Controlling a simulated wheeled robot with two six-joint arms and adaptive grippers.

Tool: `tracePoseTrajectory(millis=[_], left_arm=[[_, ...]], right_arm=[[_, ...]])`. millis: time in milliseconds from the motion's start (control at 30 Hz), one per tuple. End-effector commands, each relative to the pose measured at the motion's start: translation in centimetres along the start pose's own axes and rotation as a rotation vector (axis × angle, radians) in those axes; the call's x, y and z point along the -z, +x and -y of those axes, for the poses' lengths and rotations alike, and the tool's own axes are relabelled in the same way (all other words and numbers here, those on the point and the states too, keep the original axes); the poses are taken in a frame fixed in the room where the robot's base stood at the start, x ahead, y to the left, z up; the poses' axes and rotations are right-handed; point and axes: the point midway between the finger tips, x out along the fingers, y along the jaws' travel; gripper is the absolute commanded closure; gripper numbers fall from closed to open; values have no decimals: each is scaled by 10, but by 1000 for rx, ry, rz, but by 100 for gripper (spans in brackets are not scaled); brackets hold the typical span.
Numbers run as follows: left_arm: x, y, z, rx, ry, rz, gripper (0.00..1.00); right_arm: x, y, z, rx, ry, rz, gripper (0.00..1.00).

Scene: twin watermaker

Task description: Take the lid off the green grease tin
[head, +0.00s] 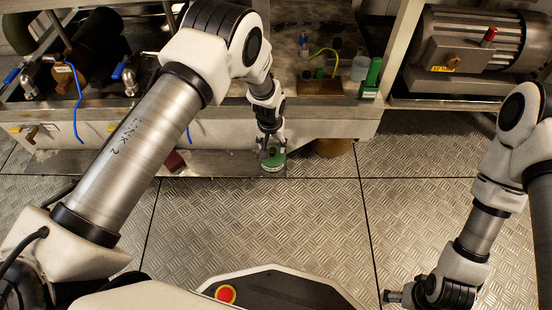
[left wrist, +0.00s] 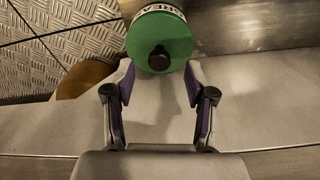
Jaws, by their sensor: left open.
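The green grease tin (head: 273,162) stands on the low metal ledge in the head view, just below my left gripper (head: 270,147). In the left wrist view the tin's round green lid (left wrist: 160,40) with a dark knob (left wrist: 159,59) is at the top centre. Part of a white label with dark letters shows at its upper edge. My left gripper (left wrist: 160,88) is open, its two fingers apart on either side of the lid's near edge, with nothing gripped between them. My right gripper (head: 392,296) is low at the right in the head view, away from the tin; its fingers are too small to read.
A metal bench with hoses and valves (head: 130,82) runs behind the ledge. A brown round object (head: 332,147) is close right of the tin. A motor (head: 470,40) sits at the upper right. The tread-plate floor (head: 260,220) is clear.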

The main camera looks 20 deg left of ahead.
Motion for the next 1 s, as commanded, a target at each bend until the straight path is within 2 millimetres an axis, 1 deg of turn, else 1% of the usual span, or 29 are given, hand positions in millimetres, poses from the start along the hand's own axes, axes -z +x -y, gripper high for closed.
tracePoseTrajectory(millis=[33, 133, 367, 467, 500, 533, 867, 1000], left_arm=[[-1, 21, -2, 0, 1, 2, 45], [-1, 33, -2, 0, 1, 2, 45], [0, 32, -2, 0, 0, 2, 45], [0, 32, -2, 0, 0, 2, 77], [0, 32, -2, 0, 0, 2, 91], [0, 32, -2, 0, 0, 2, 98], [0, 32, -2, 0, 0, 2, 99], [0, 28, -2, 0, 0, 2, 99]], right_arm=[[0, 19, 0, 0, 2, -1, 13], [1, 26, -1, -1, 5, -2, 13], [1, 23, -1, -1, 6, -4, 13], [1, 23, -1, -1, 6, -4, 13], [1, 23, -1, -1, 6, -3, 13], [1, 23, -1, -1, 6, -3, 13], [1, 23, -1, -1, 6, -3, 13], [1, 19, -1, 0, 5, -2, 13]])
